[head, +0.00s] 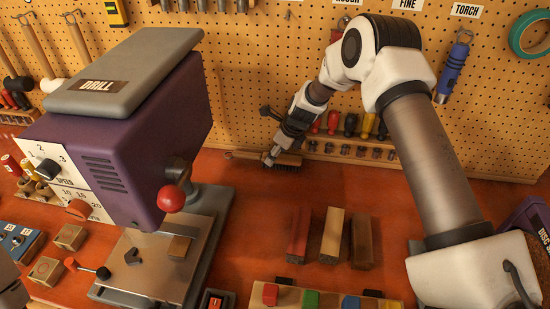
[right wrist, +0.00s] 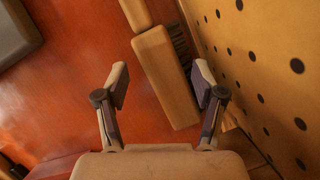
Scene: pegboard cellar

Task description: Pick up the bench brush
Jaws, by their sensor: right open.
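The bench brush (head: 289,158) lies on the orange-red bench against the foot of the pegboard, with a wooden body and dark bristles. In the right wrist view its wooden part (right wrist: 166,75) runs between my fingers, and the dark bristles show on its pegboard side. My right gripper (head: 269,160) reaches down over the brush from the right. It is open, with one finger on each side of the wood in the right wrist view (right wrist: 160,86). I cannot tell whether the fingers touch it. My left gripper is not in view.
A purple and grey drill press (head: 130,130) fills the left. Three wooden blocks (head: 332,235) stand at the front middle, behind a tray with coloured blocks (head: 330,299). Screwdrivers (head: 350,124) hang on the pegboard (head: 260,60) just right of the gripper. The bench between is clear.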

